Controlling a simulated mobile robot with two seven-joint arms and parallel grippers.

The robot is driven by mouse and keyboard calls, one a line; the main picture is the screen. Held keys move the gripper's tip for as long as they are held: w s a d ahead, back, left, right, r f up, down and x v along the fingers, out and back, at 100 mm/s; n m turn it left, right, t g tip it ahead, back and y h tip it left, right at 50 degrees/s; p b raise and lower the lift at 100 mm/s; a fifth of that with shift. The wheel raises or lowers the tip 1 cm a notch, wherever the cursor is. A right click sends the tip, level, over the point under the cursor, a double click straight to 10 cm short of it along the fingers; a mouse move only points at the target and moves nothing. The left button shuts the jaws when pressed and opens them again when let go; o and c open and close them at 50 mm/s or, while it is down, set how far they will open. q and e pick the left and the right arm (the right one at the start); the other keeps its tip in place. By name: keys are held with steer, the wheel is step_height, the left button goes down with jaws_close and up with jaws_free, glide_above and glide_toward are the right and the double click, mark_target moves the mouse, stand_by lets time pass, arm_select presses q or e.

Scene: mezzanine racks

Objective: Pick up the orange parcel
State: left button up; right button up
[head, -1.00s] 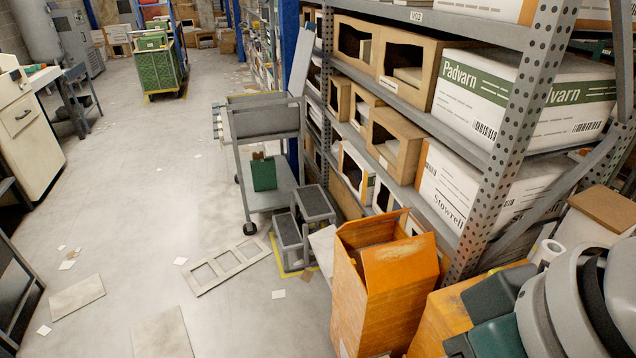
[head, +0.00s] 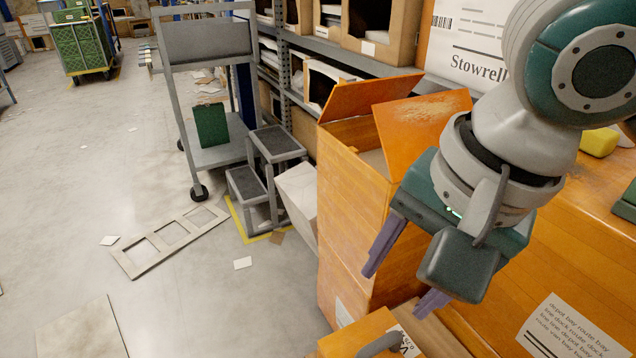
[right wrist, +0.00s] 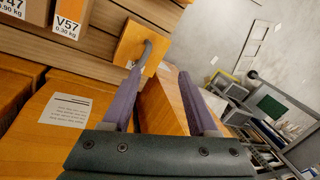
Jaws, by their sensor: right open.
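A tall orange box (head: 345,215) with open flaps stands beside the rack in the head view. My right gripper (head: 398,292) is in front of its right side, pointing down, with its two purple fingers apart. In the right wrist view, an orange box (right wrist: 163,110) shows between the open fingers (right wrist: 158,73); I cannot tell whether they touch it. A smaller orange piece with a grey handle (head: 362,333) is below the gripper, and shows beyond the left fingertip in the wrist view (right wrist: 136,42). Which orange item is the parcel is unclear. My left gripper is out of view.
A large orange box with a white label (head: 570,330) is at lower right. Grey steps (head: 272,150), a grey cart (head: 215,155) and a flat frame (head: 170,240) stand or lie to the left. Loaded rack shelves (head: 420,62) run behind. The floor at left is mostly clear.

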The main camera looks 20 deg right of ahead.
steer(key=w+d+f+m+h+b, duration=0.1)
steer(key=d+f+m+b, duration=0.1)
steer(key=f+b, duration=0.45)
steer(key=w+d+f+m+b, duration=0.1)
steer(key=d+f+m+b, duration=0.15)
steer(key=f+b, duration=0.35)
steer(key=b, duration=0.1)
glide_above(382, 342)
steer(key=s, duration=0.2)
steer(key=s+x, duration=0.1)
steer(key=x, duration=0.4)
steer(key=shift+g, duration=0.3)
steer(key=f+b, duration=0.2)
steer(key=w+f+b, duration=0.1)
steer(key=f+b, duration=0.1)
steer(key=f, duration=0.1)
steer(key=shift+w+f+b, duration=0.1)
steer(key=shift+w+b, duration=0.15)
steer(key=shift+b, duration=0.05)
arm_select(q)
step_height(382, 342, down, 22)
steer(key=shift+w+r, duration=0.15)
steer(key=shift+r, duration=0.1)
arm_select(e)
jaws_close()
